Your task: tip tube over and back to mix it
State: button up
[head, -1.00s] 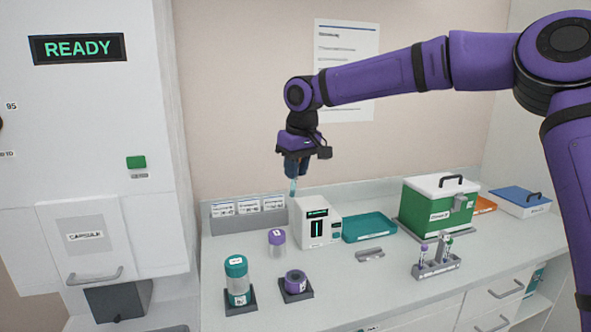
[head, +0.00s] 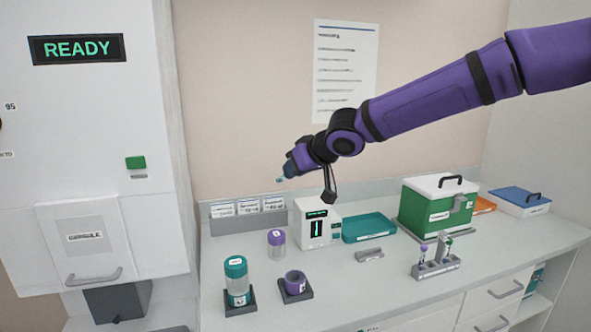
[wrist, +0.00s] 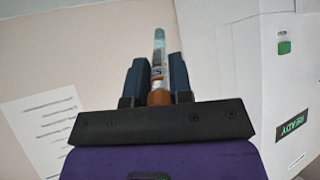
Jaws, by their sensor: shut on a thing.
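The tube (head: 280,180) sticks out of my gripper (head: 289,170), in the air above the counter and left of the middle in the head view. Only its small teal end shows there. In the wrist view the tube (wrist: 159,50) stands between the two dark blue fingers of my gripper (wrist: 158,72), which are shut on it. It has a pale clear-teal end pointing away from the palm, a printed label and an orange-brown part near the palm. In the head view my gripper points left and slightly down, so the tube lies close to sideways.
Below are a label rack (head: 248,222), a white device (head: 316,224), a teal tray (head: 369,229) and a green box (head: 430,212). A tube rack (head: 436,268), teal-lidded jar (head: 237,278) and purple ring (head: 295,282) stand in front. A tall white cabinet (head: 110,150) is at left. Air around the tube is clear.

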jog(key=shift+s+a+f+y, duration=0.1)
jog(key=shift+a+f+y, duration=0.2)
jog(key=shift+f, duration=0.15)
jog(key=shift+d+r+t, duration=0.1)
jog(key=shift+t, duration=0.2)
